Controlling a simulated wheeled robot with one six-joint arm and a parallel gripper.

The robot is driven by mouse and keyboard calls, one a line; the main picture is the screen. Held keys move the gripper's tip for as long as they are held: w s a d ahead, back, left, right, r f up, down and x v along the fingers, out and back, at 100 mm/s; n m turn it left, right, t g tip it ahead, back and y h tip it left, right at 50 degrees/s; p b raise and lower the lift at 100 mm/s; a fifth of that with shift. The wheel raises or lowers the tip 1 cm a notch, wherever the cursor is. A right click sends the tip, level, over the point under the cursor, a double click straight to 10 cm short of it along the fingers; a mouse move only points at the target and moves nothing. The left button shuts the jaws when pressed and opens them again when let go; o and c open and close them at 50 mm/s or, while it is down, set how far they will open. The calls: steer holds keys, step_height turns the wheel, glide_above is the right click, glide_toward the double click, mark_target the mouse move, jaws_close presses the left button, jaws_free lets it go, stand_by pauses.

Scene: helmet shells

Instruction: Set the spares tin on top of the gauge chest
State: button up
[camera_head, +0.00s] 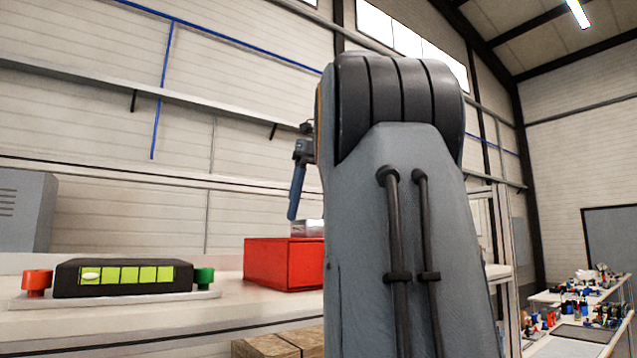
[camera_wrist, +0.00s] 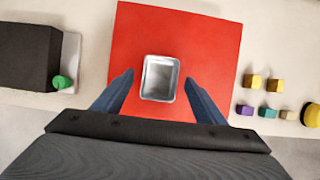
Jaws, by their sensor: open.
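The gauge chest appears to be the red box (camera_head: 283,264) on the bench; its flat red top (camera_wrist: 208,40) fills the middle of the wrist view. The spares tin, a small silvery rectangular tin (camera_head: 308,228), sits on top of the red box. In the wrist view the tin (camera_wrist: 159,79) lies between my fingertips, with a gap on each side. My gripper (camera_wrist: 159,76) is open, and its blue fingers straddle the tin without visibly touching it. In the head view my arm hides the right part of the box and tin; one blue finger (camera_head: 297,190) shows above them.
Left of the box, a black unit with green cells (camera_head: 123,277) stands on a pale base between a red knob (camera_head: 37,282) and a green knob (camera_head: 203,278). Right of the box, several small coloured blocks (camera_wrist: 265,112) and a yellow round thing (camera_wrist: 312,115) lie on the bench.

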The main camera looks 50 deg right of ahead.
steer(key=p+v, duration=0.1)
steer(key=v, duration=0.8)
stand_by(0.3)
